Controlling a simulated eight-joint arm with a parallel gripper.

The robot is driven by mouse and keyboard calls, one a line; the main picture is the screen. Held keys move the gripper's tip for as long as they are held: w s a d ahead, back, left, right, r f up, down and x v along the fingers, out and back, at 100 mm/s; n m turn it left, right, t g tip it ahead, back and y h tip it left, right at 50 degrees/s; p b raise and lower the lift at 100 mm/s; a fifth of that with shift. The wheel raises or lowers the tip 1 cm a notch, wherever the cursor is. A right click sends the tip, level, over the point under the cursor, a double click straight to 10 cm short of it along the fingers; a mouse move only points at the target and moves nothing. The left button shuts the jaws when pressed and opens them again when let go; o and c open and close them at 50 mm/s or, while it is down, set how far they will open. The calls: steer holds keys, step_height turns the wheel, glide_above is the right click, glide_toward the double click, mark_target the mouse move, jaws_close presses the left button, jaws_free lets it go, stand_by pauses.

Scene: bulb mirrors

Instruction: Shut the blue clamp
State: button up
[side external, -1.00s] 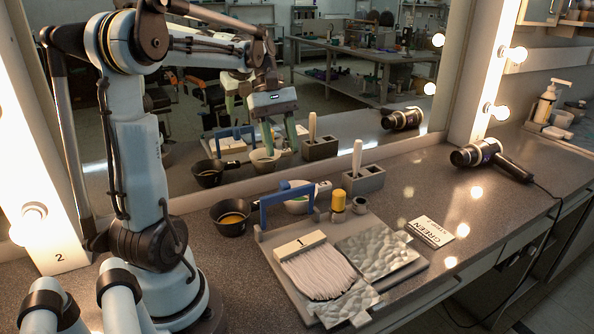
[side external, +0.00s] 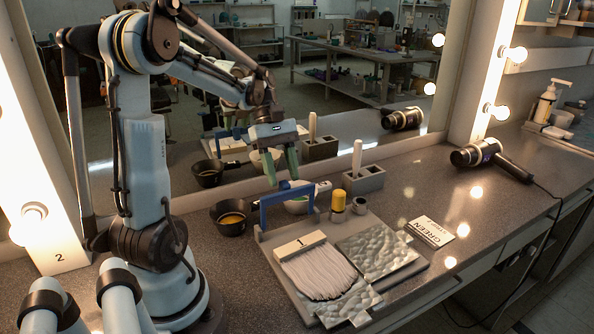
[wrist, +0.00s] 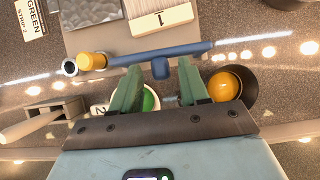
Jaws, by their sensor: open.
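The blue clamp (side external: 287,198) stands up as an arch at the back edge of a grey board (side external: 262,236). In the wrist view its bar (wrist: 205,48) runs across the picture, with a short blue tab (wrist: 160,69) at its middle. My gripper (side external: 282,180) is open and empty, pointing down just above and behind the clamp bar in the side view. In the wrist view its two green fingers (wrist: 160,76) lie on either side of the tab. I cannot tell whether they touch the clamp.
On the board lie a white fringe with label 1 (side external: 318,274) and a crinkled foil sheet (side external: 375,252). A yellow-topped bottle (side external: 338,202) stands nearby. A black bowl with orange contents (side external: 231,218) and a white bowl (wrist: 101,108) sit behind the clamp. The mirror (side external: 340,130) rises behind.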

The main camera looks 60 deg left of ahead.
steer(key=shift+x, duration=0.9)
steer(key=shift+a, duration=0.1)
steer(key=shift+f, duration=0.35)
steer(key=c, duration=0.7)
